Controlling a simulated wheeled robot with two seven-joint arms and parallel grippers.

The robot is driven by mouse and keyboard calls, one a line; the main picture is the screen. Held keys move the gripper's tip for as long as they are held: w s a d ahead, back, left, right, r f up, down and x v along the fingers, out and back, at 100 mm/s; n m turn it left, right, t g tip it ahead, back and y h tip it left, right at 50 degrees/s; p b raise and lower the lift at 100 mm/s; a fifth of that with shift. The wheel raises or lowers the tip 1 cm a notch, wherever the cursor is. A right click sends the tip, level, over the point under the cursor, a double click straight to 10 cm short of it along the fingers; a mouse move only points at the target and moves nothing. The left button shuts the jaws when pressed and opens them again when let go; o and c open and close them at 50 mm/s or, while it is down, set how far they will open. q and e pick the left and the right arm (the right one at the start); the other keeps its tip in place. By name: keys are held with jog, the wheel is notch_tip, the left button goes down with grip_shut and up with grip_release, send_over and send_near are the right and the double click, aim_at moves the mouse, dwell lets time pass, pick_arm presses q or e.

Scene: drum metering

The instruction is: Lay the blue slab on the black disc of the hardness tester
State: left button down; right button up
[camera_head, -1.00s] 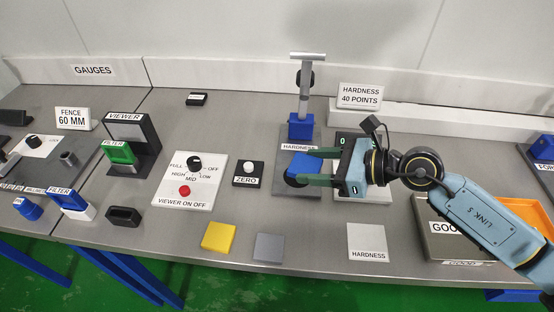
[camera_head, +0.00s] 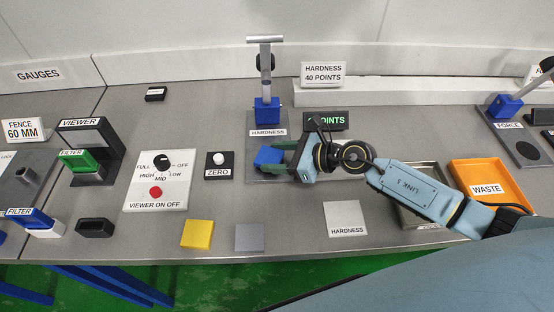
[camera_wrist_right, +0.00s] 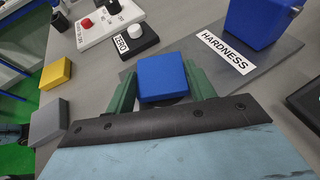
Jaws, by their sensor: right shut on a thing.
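The blue slab (camera_head: 268,156) sits between the fingers of my right gripper (camera_head: 277,158), which is shut on it. In the right wrist view the slab (camera_wrist_right: 162,78) lies flat between the two green fingers (camera_wrist_right: 162,88). The hardness tester (camera_head: 267,110) stands just behind, with a blue head block, a grey base plate and a HARDNESS label. The slab is over the front part of that plate. The black disc is mostly hidden under the slab and fingers; a dark edge shows below the slab. I cannot tell whether the slab touches it. My left gripper is not in view.
Left of the tester are the ZERO button (camera_head: 218,160) and the white viewer control panel (camera_head: 160,181). A yellow block (camera_head: 197,234), a grey block (camera_head: 249,238) and a HARDNESS card (camera_head: 346,219) lie in front. The orange WASTE tray (camera_head: 486,176) is at right.

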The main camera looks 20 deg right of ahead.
jog(key=shift+f, duration=0.25)
jog(key=shift+f, duration=0.15)
jog(key=o, duration=1)
jog(key=shift+r, duration=0.3)
jog(key=b+v, duration=0.1)
jog(key=v, duration=0.9)
jog(key=shift+s+d, duration=0.2)
jog(key=shift+d, duration=0.15)
jog(key=shift+s+d+r, duration=0.3)
jog(key=shift+d+r, duration=0.05)
jog(key=shift+d, duration=0.05)
